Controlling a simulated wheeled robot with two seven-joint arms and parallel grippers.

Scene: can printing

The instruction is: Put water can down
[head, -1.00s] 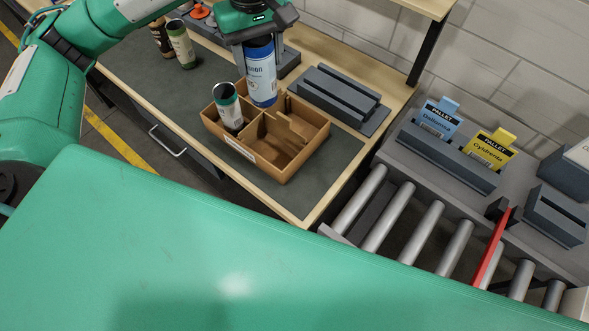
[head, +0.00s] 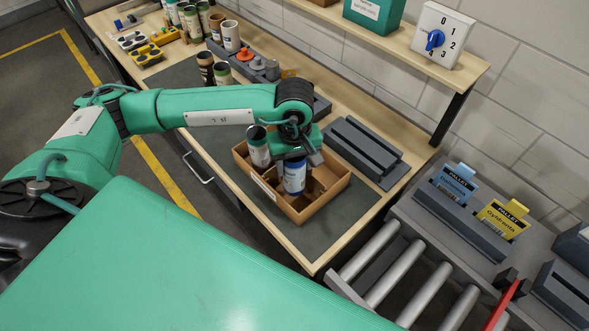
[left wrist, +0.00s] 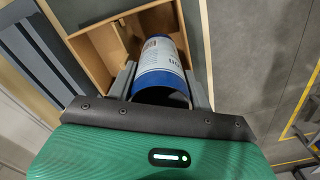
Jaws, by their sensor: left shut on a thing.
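The blue and white can (head: 295,179) is upright at the brown divided box (head: 268,191). My left gripper (head: 292,158) is above the box, shut on the can's upper part. In the left wrist view the can (left wrist: 160,56) sits between the two fingers (left wrist: 162,82), with the box (left wrist: 104,50) beyond it. Its lower part is hidden in the head view, so I cannot tell whether it touches the box floor. A dark green and white can (head: 258,150) stands in the box's far left compartment. My right gripper is not in view.
The box stands on a dark mat (head: 330,220) on the wooden bench. A grey slotted block (head: 362,150) is to its right. Several cans (head: 192,20) stand at the back left. Rollers (head: 395,275) and pallet cards (head: 503,220) are at the right.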

